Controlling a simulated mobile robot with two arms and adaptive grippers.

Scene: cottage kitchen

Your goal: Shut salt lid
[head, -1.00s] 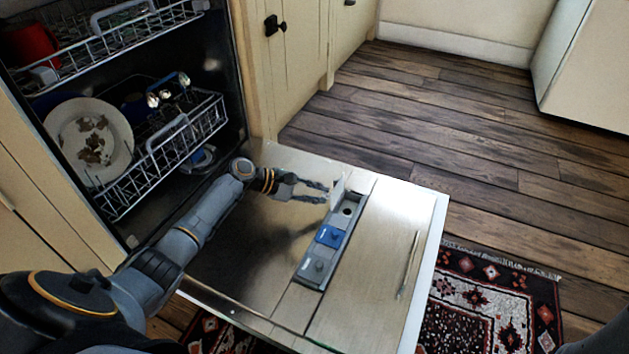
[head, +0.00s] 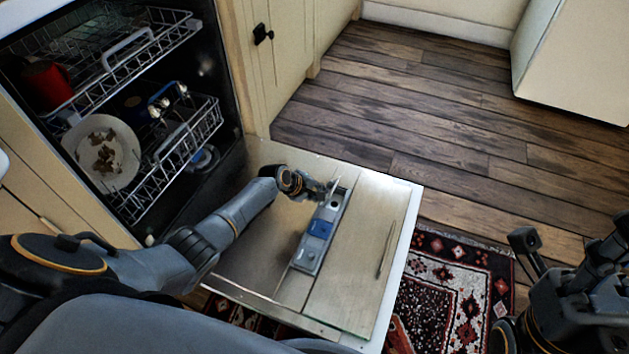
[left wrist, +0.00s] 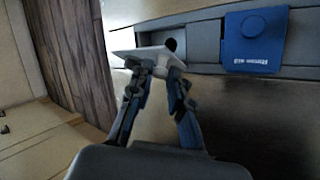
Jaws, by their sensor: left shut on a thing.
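The salt lid (head: 334,186) is a light flap standing raised at the far end of the grey dispenser strip (head: 309,263) on the open dishwasher door. In the left wrist view the lid (left wrist: 145,56) is a pale plate beside a dark round hole (left wrist: 171,45). My left gripper (head: 327,189) is at the lid; in the left wrist view its fingertips (left wrist: 155,68) are shut on the lid, partly hiding it. My right gripper (head: 567,243) is at the lower right, its fingers spread and empty, away from the door.
A blue cover (head: 320,229) sits mid-strip. The dishwasher door (head: 365,235) lies flat. The lower rack (head: 170,160) holds a dirty plate (head: 103,152); the upper rack holds a red item (head: 45,86). A patterned rug (head: 450,290) lies on the wooden floor (head: 430,140).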

